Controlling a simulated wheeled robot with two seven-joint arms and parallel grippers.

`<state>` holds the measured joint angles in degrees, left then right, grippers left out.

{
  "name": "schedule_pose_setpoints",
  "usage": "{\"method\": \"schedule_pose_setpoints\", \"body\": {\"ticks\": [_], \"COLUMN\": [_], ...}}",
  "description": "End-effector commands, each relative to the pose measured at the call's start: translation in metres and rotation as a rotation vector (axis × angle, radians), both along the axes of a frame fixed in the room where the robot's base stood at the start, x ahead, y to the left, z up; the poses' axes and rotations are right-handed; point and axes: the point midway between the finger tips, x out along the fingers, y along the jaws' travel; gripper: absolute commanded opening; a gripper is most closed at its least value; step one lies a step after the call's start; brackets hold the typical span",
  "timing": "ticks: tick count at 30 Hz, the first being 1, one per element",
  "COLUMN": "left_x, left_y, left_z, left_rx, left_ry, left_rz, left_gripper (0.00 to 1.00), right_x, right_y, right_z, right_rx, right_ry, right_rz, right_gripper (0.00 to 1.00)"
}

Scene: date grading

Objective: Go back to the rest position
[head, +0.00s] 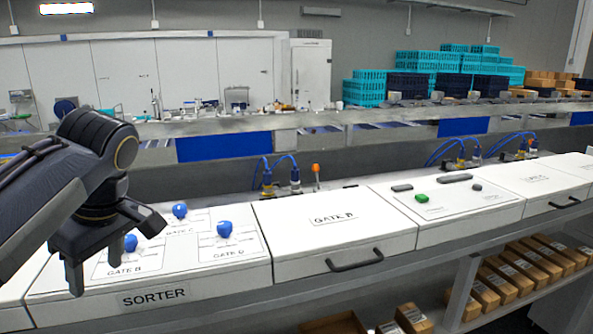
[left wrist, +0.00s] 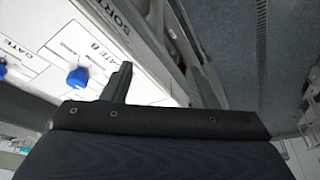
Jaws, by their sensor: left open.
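My left gripper (head: 112,250) is at the left of the head view, pointing down over the left end of the white SORTER panel (head: 215,278). Its dark fingers are apart and nothing shows between them. One finger also shows in the left wrist view (left wrist: 117,83), in front of the panel. Blue knobs stand on the panel: the GATE B knob (head: 130,243) close to the gripper, the GATE C knob (head: 180,210) behind, and the GATE D knob (head: 224,228) to the right. Contact with the panel cannot be told. My right gripper is out of view.
A white box with a dark handle (head: 355,260) and a panel with a green button (head: 421,198) stand right of the knobs. Behind runs a conveyor with blue side panels (head: 225,147). Small cartons (head: 517,268) fill a lower shelf at the right. Teal crates (head: 365,88) are stacked far back.

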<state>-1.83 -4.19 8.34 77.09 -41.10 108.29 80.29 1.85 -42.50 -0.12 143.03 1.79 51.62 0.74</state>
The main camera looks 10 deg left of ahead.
Motion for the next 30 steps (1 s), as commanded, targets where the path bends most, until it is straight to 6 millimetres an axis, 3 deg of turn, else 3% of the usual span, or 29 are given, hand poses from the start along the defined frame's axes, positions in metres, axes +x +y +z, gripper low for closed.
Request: {"method": "schedule_pose_setpoints", "body": {"ticks": [5,11,14,18,22,25,30], "left_x": [-0.01,-0.027,-0.04,-0.067,-0.087,-0.096,-0.1], "left_y": [-0.011,-0.036,-0.057,-0.099,-0.135,-0.151,-0.161], "left_z": [-0.028,-0.078,-0.113,-0.176,-0.224,-0.245,-0.256], "left_rx": [-0.049,-0.13,-0.18,-0.246,-0.26,-0.248,-0.232], "left_ry": [0.003,-0.011,-0.046,-0.155,-0.283,-0.353,-0.397], "left_rz": [-0.189,-0.495,-0.686,-1.0,-1.213,-1.302,-1.35], "left_gripper": [0.54,0.54,0.54,0.54,0.54,0.54,0.54], "right_x": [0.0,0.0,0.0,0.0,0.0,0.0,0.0], "right_y": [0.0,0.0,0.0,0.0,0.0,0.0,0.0], "right_z": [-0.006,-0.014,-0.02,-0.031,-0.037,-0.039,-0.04], "right_rx": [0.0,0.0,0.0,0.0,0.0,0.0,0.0], "right_ry": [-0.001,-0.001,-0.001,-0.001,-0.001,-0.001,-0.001], "right_rz": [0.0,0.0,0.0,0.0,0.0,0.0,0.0], "right_gripper": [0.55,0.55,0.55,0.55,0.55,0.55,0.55]}}
